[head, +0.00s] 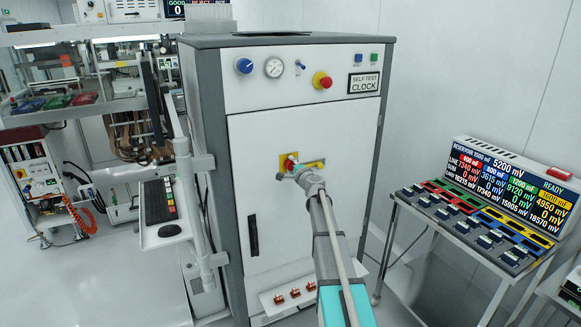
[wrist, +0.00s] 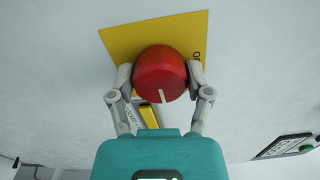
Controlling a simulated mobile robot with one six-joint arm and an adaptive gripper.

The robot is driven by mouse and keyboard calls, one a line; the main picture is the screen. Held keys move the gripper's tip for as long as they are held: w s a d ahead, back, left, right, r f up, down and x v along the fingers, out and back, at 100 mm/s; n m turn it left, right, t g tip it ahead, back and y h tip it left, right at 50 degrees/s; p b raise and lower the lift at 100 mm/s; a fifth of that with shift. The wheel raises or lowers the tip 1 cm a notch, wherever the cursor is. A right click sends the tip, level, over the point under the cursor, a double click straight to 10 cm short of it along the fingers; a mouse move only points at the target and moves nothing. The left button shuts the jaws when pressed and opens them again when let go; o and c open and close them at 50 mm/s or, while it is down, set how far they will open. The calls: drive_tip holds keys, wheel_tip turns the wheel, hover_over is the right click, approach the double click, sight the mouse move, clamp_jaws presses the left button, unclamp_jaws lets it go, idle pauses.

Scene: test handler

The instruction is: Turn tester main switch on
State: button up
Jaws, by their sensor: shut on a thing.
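The tester's main switch, a red round knob (wrist: 162,72) with a white mark, sits on a yellow plate (wrist: 120,40) on the white cabinet door. The white mark points toward the bottom of the wrist view. My gripper (wrist: 161,82) has one finger on each side of the knob and is shut on it. In the head view the red knob (head: 290,162) shows partly behind my gripper (head: 293,170), on the yellow plate (head: 315,164). Part of the plate's lettering is hidden.
The tester cabinet (head: 255,150) has a blue knob (head: 244,66), a gauge (head: 274,68) and a red button (head: 322,80) on top. A keyboard arm (head: 160,205) stands left. A table with displays (head: 515,185) stands right. Red switches (head: 295,292) sit low.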

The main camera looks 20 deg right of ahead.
drive_tip(key=shift+m, duration=0.3)
drive_tip(key=o, duration=1.1)
drive_tip(key=shift+o, duration=0.2)
drive_tip(key=s, duration=1.2)
drive_tip(key=shift+d, duration=0.2)
